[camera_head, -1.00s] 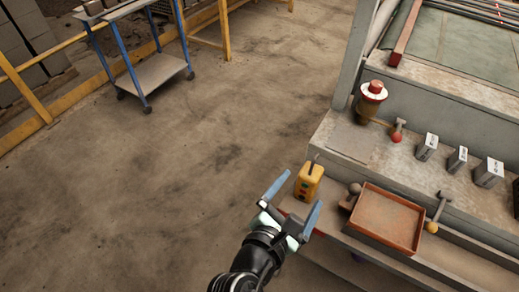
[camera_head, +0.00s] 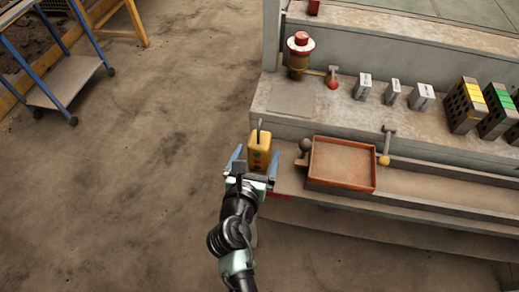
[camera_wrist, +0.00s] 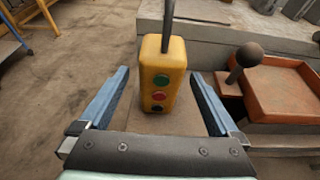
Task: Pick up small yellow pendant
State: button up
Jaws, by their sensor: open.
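The small yellow pendant (camera_head: 259,151) is a yellow box with a dark cable or stem on top. It stands upright on the left end of the lower ledge. In the wrist view the pendant (camera_wrist: 162,75) shows green, red and dark buttons on its front. My gripper (camera_head: 254,170) is open, just in front of the pendant. In the wrist view its blue fingers (camera_wrist: 158,105) are apart on the left and right of the pendant's lower part, with gaps visible on both sides. Nothing is held.
An orange-rimmed tray (camera_head: 342,164) and a dark ball-topped lever (camera_head: 305,146) stand right of the pendant. A brown and red beacon (camera_head: 299,54), small grey blocks (camera_head: 393,92) and hollow bricks (camera_head: 465,105) are on the upper ledge. The floor at left is clear, with a blue-legged cart (camera_head: 65,80) beyond.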

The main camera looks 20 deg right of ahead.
aim_at(257, 156)
jog(key=x, duration=0.3)
jog(key=shift+w+d+f, duration=0.1)
grip_shut()
dwell(0.4)
